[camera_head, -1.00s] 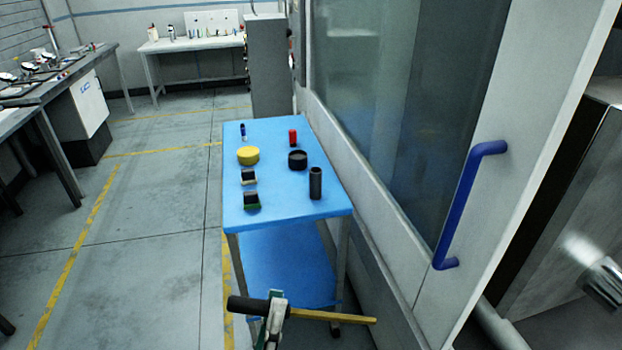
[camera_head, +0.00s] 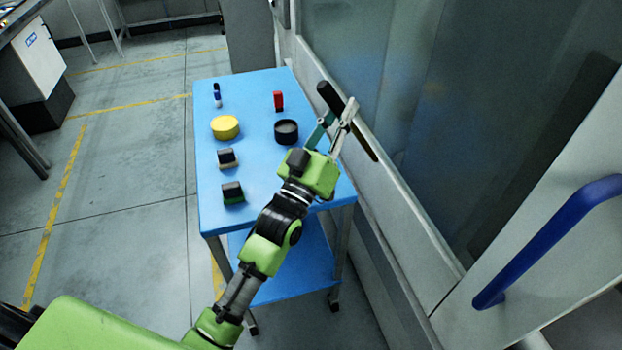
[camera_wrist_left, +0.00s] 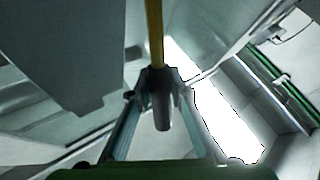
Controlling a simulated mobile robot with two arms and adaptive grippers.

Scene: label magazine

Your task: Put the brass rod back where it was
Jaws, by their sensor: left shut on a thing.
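The brass rod has a dark handle at one end (camera_head: 330,97) and a yellow-brown shaft (camera_head: 364,145). It slants in my left gripper (camera_head: 340,117), above the right edge of the blue cart (camera_head: 255,90) and beside the glass. The gripper is shut on it near the dark handle. In the left wrist view the dark handle (camera_wrist_left: 161,105) sits between the fingers, and the brass shaft (camera_wrist_left: 155,35) runs to the top edge. The upright dark tube seen earlier on the cart is not visible now, probably behind my gripper. My right gripper is not in view.
On the cart are a yellow round tub (camera_head: 225,128), a black round dish (camera_head: 286,131), a red item (camera_head: 278,101), a blue-and-white item (camera_head: 217,97) and two dark blocks (camera_head: 228,158) (camera_head: 232,193). The glass wall and blue handle (camera_head: 550,240) stand right.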

